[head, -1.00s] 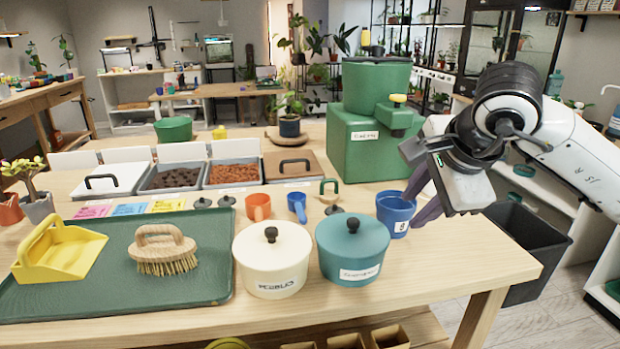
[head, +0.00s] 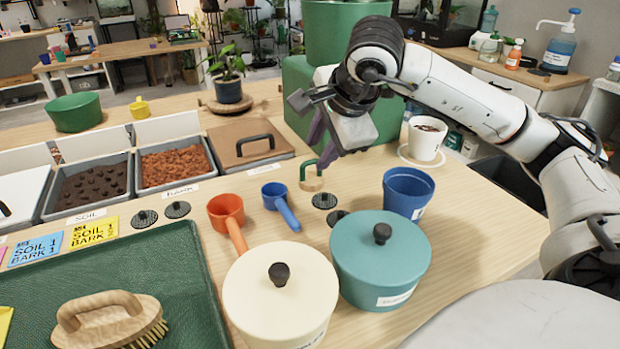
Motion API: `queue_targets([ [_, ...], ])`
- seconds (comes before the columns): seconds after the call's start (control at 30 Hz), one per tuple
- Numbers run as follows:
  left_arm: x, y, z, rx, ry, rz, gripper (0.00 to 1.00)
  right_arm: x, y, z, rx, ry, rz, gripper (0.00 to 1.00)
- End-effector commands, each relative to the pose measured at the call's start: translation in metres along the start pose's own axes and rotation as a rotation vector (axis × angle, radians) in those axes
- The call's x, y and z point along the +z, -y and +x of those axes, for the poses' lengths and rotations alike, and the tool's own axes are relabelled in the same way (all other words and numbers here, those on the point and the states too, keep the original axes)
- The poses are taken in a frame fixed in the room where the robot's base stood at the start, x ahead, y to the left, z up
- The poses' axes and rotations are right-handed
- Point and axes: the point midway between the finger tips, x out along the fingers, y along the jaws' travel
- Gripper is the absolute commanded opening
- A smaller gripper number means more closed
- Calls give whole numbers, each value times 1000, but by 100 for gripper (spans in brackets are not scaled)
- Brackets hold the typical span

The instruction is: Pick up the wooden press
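The wooden press (head: 312,184) is a small pale wooden disc with a green arched handle. In the head view it stands upright on the table, behind the blue pot and right of the blue scoop. My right gripper (head: 322,146) points down with its dark purple fingers parted, just above and behind the press. It looks open and empty, and the fingers seem apart from the handle. My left gripper is not in view.
A blue pot (head: 407,190), teal lidded pot (head: 381,262) and cream lidded pot (head: 280,296) stand in front. Blue (head: 286,214) and orange (head: 228,214) scoops lie left. The green machine (head: 298,85) is behind. A white pot (head: 426,138) stands on a saucer at right.

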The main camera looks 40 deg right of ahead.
Motion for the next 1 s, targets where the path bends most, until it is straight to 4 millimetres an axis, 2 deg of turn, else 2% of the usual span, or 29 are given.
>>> queue_targets([
  [0.3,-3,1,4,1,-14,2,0,-2,0,45,4,-1,1,31],
  [0.6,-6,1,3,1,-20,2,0,-2,0,49,1,-1,0,31],
  [0.8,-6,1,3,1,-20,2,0,-2,0,49,1,-1,0,0],
  [1.0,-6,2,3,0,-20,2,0,-2,0,49,1,0,1,0],
])
